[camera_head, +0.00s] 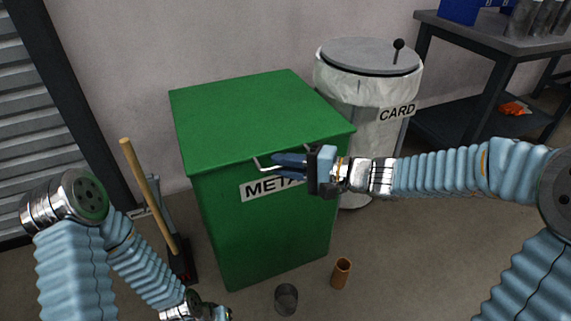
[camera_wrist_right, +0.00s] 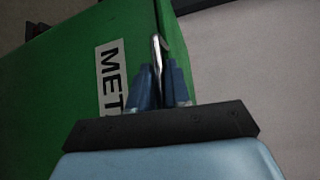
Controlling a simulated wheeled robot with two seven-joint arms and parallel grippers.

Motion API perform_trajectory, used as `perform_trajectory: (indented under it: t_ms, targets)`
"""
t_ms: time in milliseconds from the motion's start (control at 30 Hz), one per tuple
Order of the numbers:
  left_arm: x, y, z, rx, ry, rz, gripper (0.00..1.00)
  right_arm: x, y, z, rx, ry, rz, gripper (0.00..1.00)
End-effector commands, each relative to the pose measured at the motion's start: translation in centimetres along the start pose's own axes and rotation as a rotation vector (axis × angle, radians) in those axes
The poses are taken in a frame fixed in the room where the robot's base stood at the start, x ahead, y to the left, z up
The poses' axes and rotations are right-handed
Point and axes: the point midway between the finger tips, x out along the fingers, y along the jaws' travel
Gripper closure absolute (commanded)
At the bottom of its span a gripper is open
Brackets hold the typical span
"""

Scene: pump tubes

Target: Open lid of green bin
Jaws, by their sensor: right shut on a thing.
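The green bin (camera_head: 265,240) stands in the middle of the head view with its flat green lid (camera_head: 252,115) down. A METAL label is on its front, and it also shows in the right wrist view (camera_wrist_right: 110,75). A thin metal handle (camera_head: 262,166) runs along the lid's front edge. My right gripper (camera_head: 280,166) is shut on the handle (camera_wrist_right: 156,50), coming in from the right. The label's right end is hidden behind the gripper. My left arm is low at the left, and its gripper (camera_head: 215,313) is only partly in view at the bottom edge.
A white CARD bin (camera_head: 365,120) with a grey lid stands behind to the right. A brush with a wooden handle (camera_head: 148,190) leans left of the green bin. A grey can (camera_head: 286,299) and a copper tube (camera_head: 341,273) are on the floor in front. A dark table (camera_head: 500,45) stands at the right.

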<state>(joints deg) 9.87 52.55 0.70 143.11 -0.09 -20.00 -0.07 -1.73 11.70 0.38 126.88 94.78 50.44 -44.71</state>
Motion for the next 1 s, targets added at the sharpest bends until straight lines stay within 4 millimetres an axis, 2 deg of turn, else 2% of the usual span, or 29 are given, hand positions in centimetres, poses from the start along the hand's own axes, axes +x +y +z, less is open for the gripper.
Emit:
perform_trajectory:
  t_ms: [167,267,600,800,1000]
  targets:
    - [-1.3,0.5,0.0,0.0,-0.002,0.0,1.0,-0.2,-1.3,0.2,0.01,0.0,0.011,1.0]
    - [-2.9,1.1,0.1,0.001,-0.006,0.0,1.0,-0.4,-2.8,0.3,0.026,0.0,0.027,1.0]
    - [-11.3,3.5,-0.4,-0.003,0.012,-0.015,1.0,-0.8,-10.7,0.8,0.135,0.0,0.138,1.0]
    - [-14.5,6.3,0.6,0.019,-0.015,0.008,1.0,-0.6,-15.3,0.5,0.175,0.001,0.175,1.0]
    - [-16.8,7.8,0.8,0.028,-0.024,0.018,1.0,0.1,-20.0,-0.2,0.173,0.002,0.173,1.0]
